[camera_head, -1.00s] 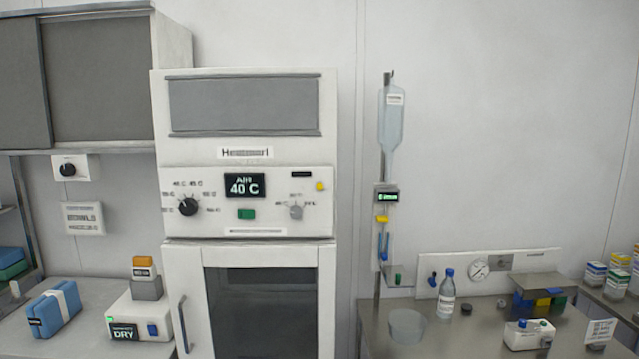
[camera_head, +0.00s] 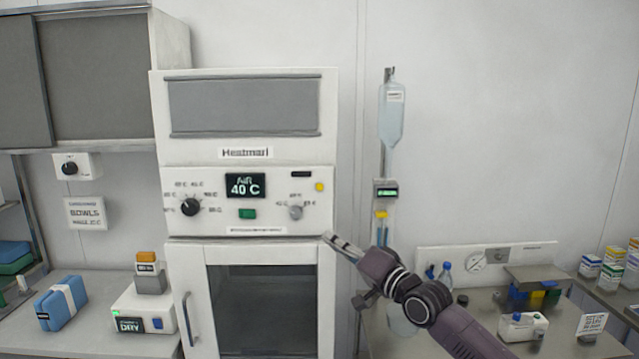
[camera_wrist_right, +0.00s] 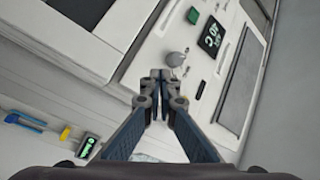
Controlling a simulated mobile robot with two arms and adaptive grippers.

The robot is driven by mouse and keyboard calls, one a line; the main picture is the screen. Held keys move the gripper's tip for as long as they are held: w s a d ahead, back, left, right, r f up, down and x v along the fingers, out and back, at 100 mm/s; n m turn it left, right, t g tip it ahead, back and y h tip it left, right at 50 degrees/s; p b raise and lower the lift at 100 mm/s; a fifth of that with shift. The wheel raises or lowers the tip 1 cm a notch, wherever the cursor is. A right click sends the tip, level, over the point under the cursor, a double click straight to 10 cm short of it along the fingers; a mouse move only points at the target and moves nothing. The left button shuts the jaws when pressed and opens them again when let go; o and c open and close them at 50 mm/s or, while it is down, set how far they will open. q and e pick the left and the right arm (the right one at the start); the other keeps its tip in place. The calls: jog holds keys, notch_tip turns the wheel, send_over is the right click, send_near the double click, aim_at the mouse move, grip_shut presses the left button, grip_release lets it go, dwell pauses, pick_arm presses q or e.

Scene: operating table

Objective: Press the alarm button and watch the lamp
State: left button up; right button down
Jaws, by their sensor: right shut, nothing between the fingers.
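The white warming cabinet's control panel (camera_head: 210,225) carries a small yellow round piece (camera_head: 319,187) at its upper right; I cannot tell whether this is the alarm button or the lamp. A green button (camera_head: 246,214) sits below the "AIR 40 C" display (camera_head: 245,186). A grey knob (camera_head: 295,212) is at the panel's right. My right gripper (camera_head: 328,238) is shut and empty, its tips near the panel's lower right corner; contact cannot be told. My left gripper is not in view.
A black dial (camera_head: 190,207) is at the panel's left. A glass door (camera_head: 262,310) with a handle is below. A drip stand with a bag (camera_head: 392,115) stands just right of the cabinet. The right counter holds a bottle, a small white box (camera_head: 522,327) and other items.

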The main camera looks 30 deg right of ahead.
aim_at(319, 187)
jog(key=s+a+r+t+y, duration=0.1)
jog(key=a+r, duration=0.3)
jog(key=r, duration=0.6)
jog(key=shift+s+n+y, duration=0.3)
jog(key=shift+s+y, duration=0.3)
jog(key=shift+s, duration=0.05)
jog(key=shift+w+d, duration=0.1)
jog(key=w+d+b, duration=0.1)
jog(key=w+b, duration=0.1)
jog(key=w+d+b, duration=0.2)
jog(key=b, duration=0.1)
jog(key=w+d+b, duration=0.1)
jog(key=w+b, duration=0.1)
jog(key=shift+w+d+f, duration=0.1)
jog(key=shift+w+d, duration=0.05)
jog(key=shift+w, duration=0.25)
jog(key=shift+w+d+b, duration=0.1)
jog(key=shift+w+b, duration=0.2)
jog(key=shift+b, duration=0.05)
jog(key=shift+w+d, duration=0.1)
jog(key=shift+w+d, duration=0.15)
jog(key=shift+w, duration=0.15)
